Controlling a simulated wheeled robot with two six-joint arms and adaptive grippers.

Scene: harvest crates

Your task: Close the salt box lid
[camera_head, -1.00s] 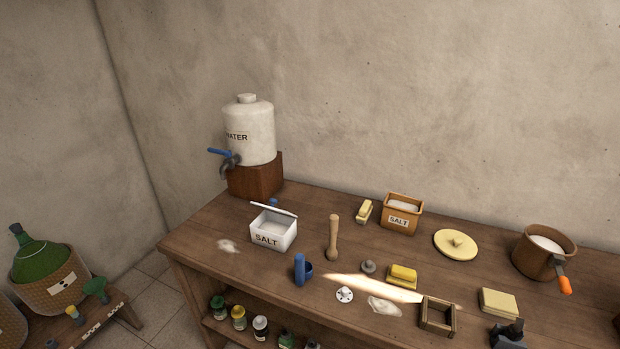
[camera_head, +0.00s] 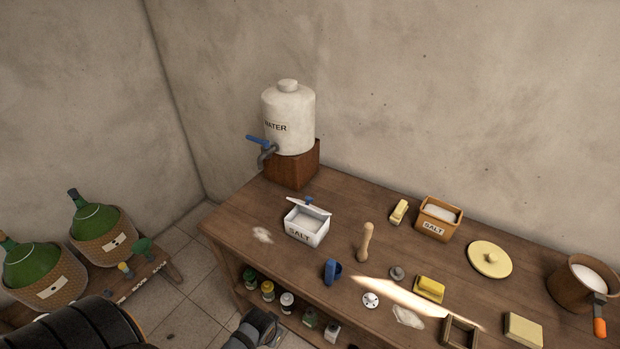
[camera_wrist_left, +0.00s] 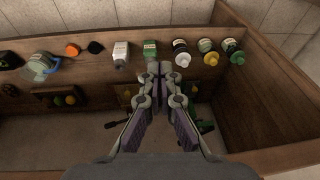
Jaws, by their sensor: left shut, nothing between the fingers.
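The white salt box (camera_head: 306,228) stands on the left part of the wooden table in the head view. Its white lid (camera_head: 311,208) is raised and tilted back at the rear edge, with a small blue knob on it, and white salt shows inside. My left gripper (camera_wrist_left: 161,70) is shut and empty in the left wrist view, above the lower shelf in front of the table. In the head view, part of my left arm (camera_head: 258,328) shows low, in front of the table and well apart from the box. My right gripper is out of view.
A water dispenser (camera_head: 288,118) stands behind the white box. Several bottles stand on the shelf (camera_wrist_left: 150,26) below.

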